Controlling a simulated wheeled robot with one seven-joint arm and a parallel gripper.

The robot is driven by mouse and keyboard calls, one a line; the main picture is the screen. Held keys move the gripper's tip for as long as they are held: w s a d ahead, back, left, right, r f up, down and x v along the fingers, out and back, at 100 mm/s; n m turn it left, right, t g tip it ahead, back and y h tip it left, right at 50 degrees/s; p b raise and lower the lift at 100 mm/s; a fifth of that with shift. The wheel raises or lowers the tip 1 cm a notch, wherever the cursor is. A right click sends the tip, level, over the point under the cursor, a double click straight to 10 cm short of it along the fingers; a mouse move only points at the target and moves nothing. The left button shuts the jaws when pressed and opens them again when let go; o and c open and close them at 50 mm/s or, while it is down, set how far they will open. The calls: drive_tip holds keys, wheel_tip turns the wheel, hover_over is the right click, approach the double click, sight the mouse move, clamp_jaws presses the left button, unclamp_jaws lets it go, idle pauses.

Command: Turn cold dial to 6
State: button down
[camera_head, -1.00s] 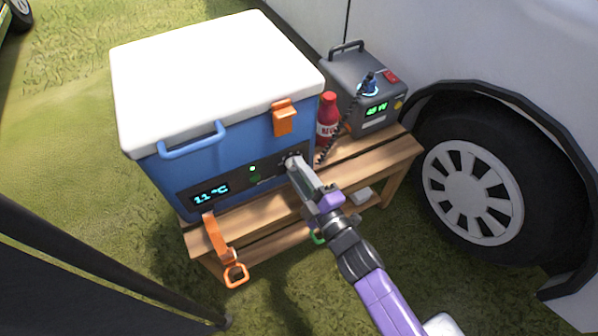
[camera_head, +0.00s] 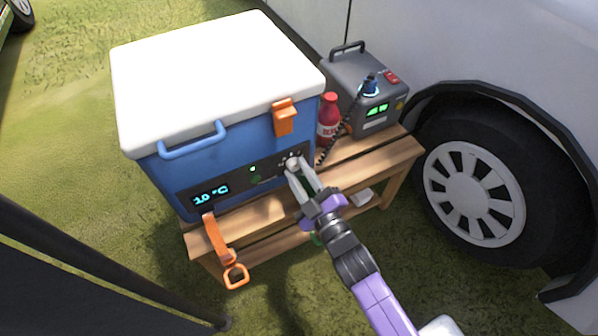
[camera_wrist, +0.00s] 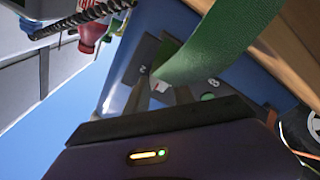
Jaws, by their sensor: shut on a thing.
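The cold dial (camera_head: 292,164) is a small pale knob with marks around it, on the dark front panel of the blue cooler (camera_head: 238,150). My gripper (camera_head: 297,172) is at the dial with its fingers shut on it. In the wrist view the dial (camera_wrist: 160,92) shows only partly between the fingers, with panel marks beside it; where it points is hard to read. The cooler's display (camera_head: 210,196) reads about 10 °C.
The cooler stands on a wooden bench (camera_head: 372,157). A red bottle (camera_head: 328,122) and a grey power box (camera_head: 366,98) stand to its right. An orange strap (camera_head: 228,250) hangs in front. A vehicle wheel (camera_head: 473,192) is at right.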

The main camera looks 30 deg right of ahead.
drive_tip(key=c, duration=1.1)
unclamp_jaws()
drive_tip(key=s, duration=0.2)
drive_tip(key=s+p, duration=0.1)
drive_tip(key=s, duration=0.2)
drive_tip(key=s+p, duration=0.1)
drive_tip(key=s, duration=0.1)
drive_tip(key=shift+s+f, duration=0.4)
